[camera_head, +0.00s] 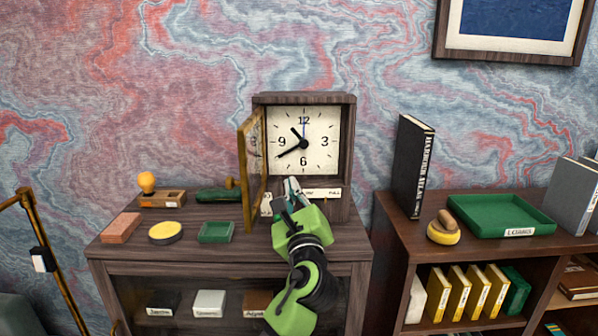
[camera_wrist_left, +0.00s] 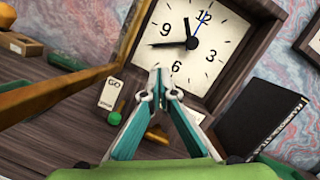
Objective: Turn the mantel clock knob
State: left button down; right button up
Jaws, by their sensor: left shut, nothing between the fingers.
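The mantel clock (camera_head: 348,120) stands on the dark wooden cabinet, its white dial (camera_head: 318,150) facing me. Its brass-framed glass door (camera_head: 246,180) is swung open to the left. My left gripper (camera_head: 292,184) is shut and empty in front of the clock's lower part. In the left wrist view its fingertips (camera_wrist_left: 159,74) meet just below the dial. A brass piece (camera_wrist_left: 157,134), possibly the knob, shows between and behind the fingers. A green-ended piece (camera_wrist_left: 115,118) is left of them, beside a card marked GO (camera_wrist_left: 112,94). My right gripper is not in view.
On the cabinet top (camera_head: 130,244), left of the open door, are a brick-coloured block (camera_head: 121,228), a yellow round tin (camera_head: 165,233) and a green tray (camera_head: 215,232). A black book (camera_head: 412,165) and a larger green tray (camera_head: 500,214) stand on the right-hand shelf unit.

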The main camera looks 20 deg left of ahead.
aim_at(282, 156)
pick_arm(q)
jog(key=p+x, duration=0.2)
jog(key=x, duration=0.6)
jog(key=shift+r, duration=0.1)
jog(key=shift+w+a, duration=0.1)
jog(key=shift+w, duration=0.35)
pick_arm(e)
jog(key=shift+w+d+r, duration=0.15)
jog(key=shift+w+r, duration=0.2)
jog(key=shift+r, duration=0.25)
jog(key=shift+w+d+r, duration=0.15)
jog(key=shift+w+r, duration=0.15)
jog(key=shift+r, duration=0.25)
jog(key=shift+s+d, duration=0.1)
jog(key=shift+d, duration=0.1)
pick_arm(q)
jog(key=shift+r, duration=0.1)
jog(key=shift+s+a+r+p, duration=0.2)
jog(key=shift+a+r+p, duration=0.4)
jog(key=shift+p, duration=0.65)
jog(key=shift+f, duration=0.1)
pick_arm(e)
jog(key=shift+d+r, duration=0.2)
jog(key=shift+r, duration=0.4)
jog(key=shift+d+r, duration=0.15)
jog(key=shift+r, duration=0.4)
